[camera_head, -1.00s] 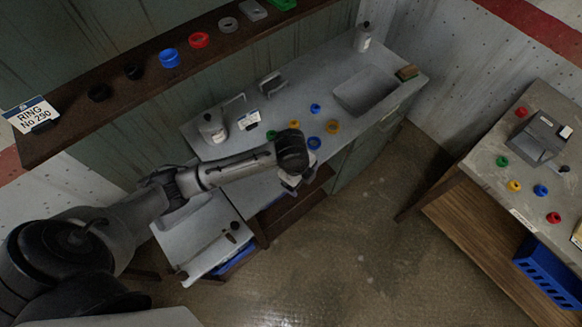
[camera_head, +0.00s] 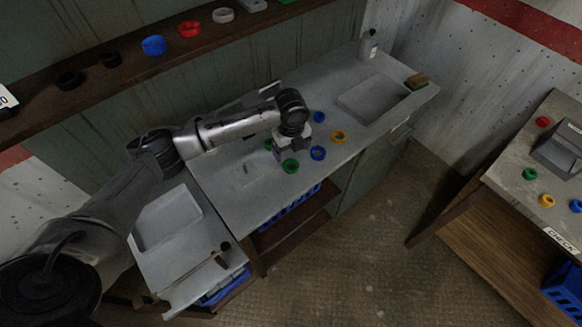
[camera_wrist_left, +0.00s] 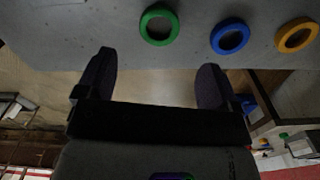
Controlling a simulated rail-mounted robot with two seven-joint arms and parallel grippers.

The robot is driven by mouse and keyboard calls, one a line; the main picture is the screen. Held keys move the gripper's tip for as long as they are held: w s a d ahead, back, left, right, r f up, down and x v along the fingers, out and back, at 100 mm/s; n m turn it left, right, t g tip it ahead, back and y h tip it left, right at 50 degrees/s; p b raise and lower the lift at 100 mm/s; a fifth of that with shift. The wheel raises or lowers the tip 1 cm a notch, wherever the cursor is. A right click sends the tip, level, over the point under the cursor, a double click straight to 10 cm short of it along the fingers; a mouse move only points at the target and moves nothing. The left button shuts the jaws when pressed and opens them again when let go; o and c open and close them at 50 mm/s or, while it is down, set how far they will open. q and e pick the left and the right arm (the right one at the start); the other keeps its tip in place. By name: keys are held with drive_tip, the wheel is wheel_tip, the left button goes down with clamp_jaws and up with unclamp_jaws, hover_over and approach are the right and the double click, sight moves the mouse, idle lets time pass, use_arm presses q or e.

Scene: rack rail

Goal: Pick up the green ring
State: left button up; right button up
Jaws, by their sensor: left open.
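A green ring (camera_head: 290,171) lies flat on the grey counter (camera_head: 240,208), near its front edge. My left gripper (camera_head: 279,152) is just behind and left of this ring, low over the counter, open and empty. In the left wrist view the green ring (camera_wrist_left: 159,42) is beyond the open fingers (camera_wrist_left: 152,82), roughly in line with the gap between them and apart from both. A second green ring (camera_head: 268,145) is partly hidden by the gripper. Another green ring (camera_head: 529,174) lies on the right bench. My right gripper is not in view.
Two blue rings, one at the front (camera_head: 318,159), and an orange ring (camera_head: 339,142) lie right of the gripper. A sink (camera_head: 372,100) and a bottle (camera_head: 368,46) are farther right. A shelf (camera_head: 130,70) with more rings runs above the counter.

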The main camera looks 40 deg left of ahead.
sight(291, 168)
use_arm(q)
drive_tip(key=shift+f+b, duration=0.65)
drive_tip(key=shift+f, duration=3.25)
drive_tip(key=shift+c, duration=0.5)
drive_tip(key=c, duration=0.9)
